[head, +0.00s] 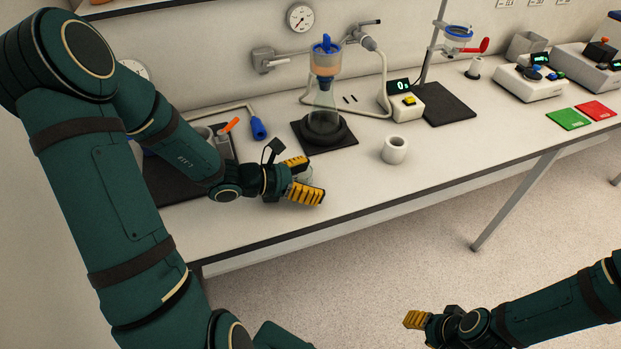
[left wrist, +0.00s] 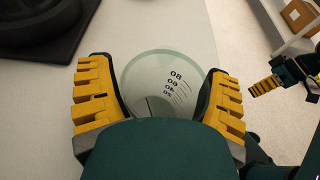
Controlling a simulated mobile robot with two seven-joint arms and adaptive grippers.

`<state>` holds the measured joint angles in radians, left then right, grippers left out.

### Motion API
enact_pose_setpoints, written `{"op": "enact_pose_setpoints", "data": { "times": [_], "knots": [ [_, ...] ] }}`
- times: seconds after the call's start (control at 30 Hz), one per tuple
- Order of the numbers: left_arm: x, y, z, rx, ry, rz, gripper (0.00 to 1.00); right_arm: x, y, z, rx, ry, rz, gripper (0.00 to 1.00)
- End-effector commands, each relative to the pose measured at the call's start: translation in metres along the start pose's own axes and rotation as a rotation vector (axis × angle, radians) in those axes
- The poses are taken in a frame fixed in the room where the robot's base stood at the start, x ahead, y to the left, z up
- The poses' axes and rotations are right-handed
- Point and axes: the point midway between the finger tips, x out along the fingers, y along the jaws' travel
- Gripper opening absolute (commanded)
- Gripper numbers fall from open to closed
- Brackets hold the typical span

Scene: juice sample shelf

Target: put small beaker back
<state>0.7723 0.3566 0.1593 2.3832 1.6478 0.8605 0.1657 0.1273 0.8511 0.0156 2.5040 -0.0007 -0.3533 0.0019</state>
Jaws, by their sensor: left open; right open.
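The small beaker (left wrist: 165,75) is clear glass with black volume marks. In the left wrist view it stands between the yellow fingers of my left gripper (left wrist: 158,98), which is open around it. In the head view my left gripper (head: 306,181) is low over the bench near its front edge, and the beaker is mostly hidden there by the fingers. I cannot tell whether a finger touches the glass. My right gripper (head: 417,319) is open and empty, out over the floor in front of the bench.
A flask with a blue-topped funnel (head: 324,92) stands on a dark mat (head: 343,146) behind my left gripper. A white cup-like ring (head: 395,150) stands to the right. A scale (head: 407,104), a stand and green (head: 568,118) and red (head: 596,110) pads lie farther right. The bench front is clear.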

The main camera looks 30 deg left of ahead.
Motion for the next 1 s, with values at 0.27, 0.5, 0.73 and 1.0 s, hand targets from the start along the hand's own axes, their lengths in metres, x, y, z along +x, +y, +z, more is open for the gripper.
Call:
{"op": "enact_pose_setpoints", "data": {
  "times": [0.27, 0.5, 0.73, 1.0],
  "knots": [
    [-0.032, 0.001, 0.005, 0.001, 0.002, 0.005, 0.78, -0.011, -0.004, 0.001, 0.001, -0.005, 0.0, 0.47],
    [-0.082, 0.001, 0.005, 0.001, 0.001, 0.005, 0.78, -0.022, -0.008, 0.002, 0.001, -0.01, -0.001, 0.47],
    [-0.114, 0.001, 0.004, 0.0, 0.001, 0.003, 0.78, -0.028, -0.01, 0.003, 0.002, -0.014, -0.001, 0.47],
    [-0.122, 0.0, 0.003, 0.0, 0.0, 0.0, 0.78, -0.028, -0.011, 0.003, 0.002, -0.015, -0.001, 0.47]
  ]
}}
